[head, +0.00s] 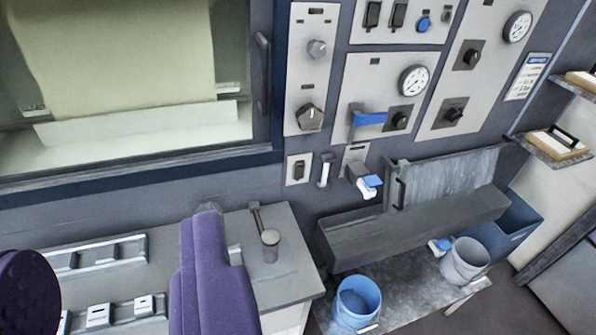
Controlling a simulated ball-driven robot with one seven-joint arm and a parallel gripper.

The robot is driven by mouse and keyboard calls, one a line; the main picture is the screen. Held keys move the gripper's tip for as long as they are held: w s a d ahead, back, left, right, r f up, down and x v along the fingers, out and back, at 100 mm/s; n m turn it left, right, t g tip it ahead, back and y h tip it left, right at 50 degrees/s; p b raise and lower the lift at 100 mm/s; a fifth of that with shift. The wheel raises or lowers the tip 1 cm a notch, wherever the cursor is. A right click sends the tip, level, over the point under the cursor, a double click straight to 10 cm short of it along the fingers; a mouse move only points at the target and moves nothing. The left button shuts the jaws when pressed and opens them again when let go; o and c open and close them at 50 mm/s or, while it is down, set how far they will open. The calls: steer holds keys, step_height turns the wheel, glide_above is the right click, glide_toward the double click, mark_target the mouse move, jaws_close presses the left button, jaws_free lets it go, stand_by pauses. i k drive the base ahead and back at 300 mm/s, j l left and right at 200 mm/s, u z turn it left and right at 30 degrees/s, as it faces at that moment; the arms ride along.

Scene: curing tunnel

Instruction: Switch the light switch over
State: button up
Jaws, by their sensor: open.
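A small light plate with a dark rocker, which looks like the light switch (299,170), is on the dark wall right of the big window, below the panel with two knobs. I cannot tell which way its rocker is tipped. Two more dark rockers (384,14) sit on a panel at the top. Purple parts of my own arm rise from the bottom, left of the switch and apart from it in the picture. I cannot make out my gripper's fingers.
A lever with a white grip (325,170) hangs just right of the switch. A blue-handled tap (366,181) and a grey trough (410,228) are further right. A counter (275,285) with metal rails lies below. A blue bucket (357,302) and a grey bucket (464,262) stand lower right.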

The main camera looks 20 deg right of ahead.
mark_target(299, 170)
steer(key=i+l, duration=0.2)
steer(key=i, duration=0.35)
steer(key=i+l, duration=0.15)
steer(key=i, duration=0.4)
steer(key=l+z, duration=0.05)
